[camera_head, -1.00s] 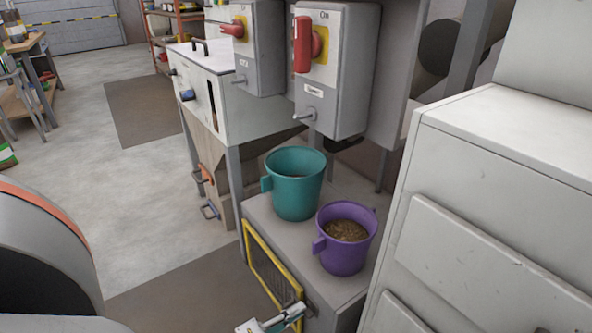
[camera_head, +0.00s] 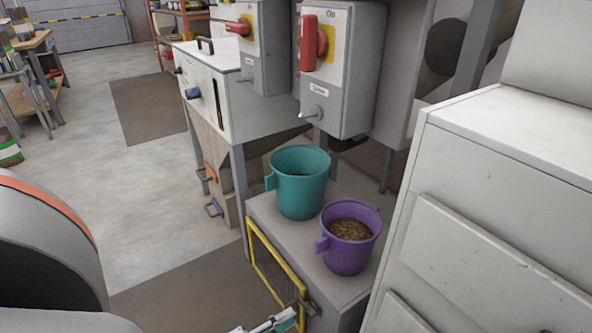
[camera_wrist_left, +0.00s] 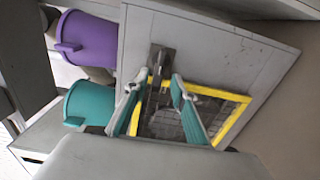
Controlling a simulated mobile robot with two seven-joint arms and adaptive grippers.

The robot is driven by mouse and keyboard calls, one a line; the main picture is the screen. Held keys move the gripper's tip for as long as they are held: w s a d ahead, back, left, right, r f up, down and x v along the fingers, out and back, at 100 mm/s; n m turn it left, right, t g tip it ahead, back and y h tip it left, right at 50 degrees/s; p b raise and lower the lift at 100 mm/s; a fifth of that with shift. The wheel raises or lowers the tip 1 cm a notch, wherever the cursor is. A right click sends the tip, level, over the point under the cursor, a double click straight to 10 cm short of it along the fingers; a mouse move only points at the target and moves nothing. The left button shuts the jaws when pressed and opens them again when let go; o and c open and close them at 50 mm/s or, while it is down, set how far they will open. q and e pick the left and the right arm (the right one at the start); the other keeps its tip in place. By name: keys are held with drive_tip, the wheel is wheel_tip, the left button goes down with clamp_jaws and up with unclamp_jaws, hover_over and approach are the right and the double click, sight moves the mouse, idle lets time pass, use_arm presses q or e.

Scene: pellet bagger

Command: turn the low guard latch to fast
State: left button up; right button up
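The low guard (camera_head: 277,268) is a yellow-framed mesh panel on the front of a low grey box. The guard latch (camera_head: 311,306), a small grey piece, sits by the frame's right edge. In the left wrist view the latch (camera_wrist_left: 157,72) is a dark grey bar across the yellow frame. My left gripper (camera_head: 283,321) is at the bottom edge, just below the latch. In the left wrist view its teal-padded fingers (camera_wrist_left: 159,80) are spread, with the latch between them in the picture. Whether they touch it, I cannot tell. My right gripper is not in view.
A teal bucket (camera_head: 298,192) and a purple bucket (camera_head: 347,248) with brown pellets stand on top of the box (camera_head: 325,282). A white cabinet (camera_head: 480,215) stands close on the right. Switch boxes (camera_head: 340,75) hang above.

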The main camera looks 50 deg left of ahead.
use_arm(q)
drive_tip(key=s, duration=0.7)
drive_tip(key=shift+s+a, duration=0.15)
drive_tip(key=shift+a, duration=0.15)
drive_tip(key=shift+r, duration=0.1)
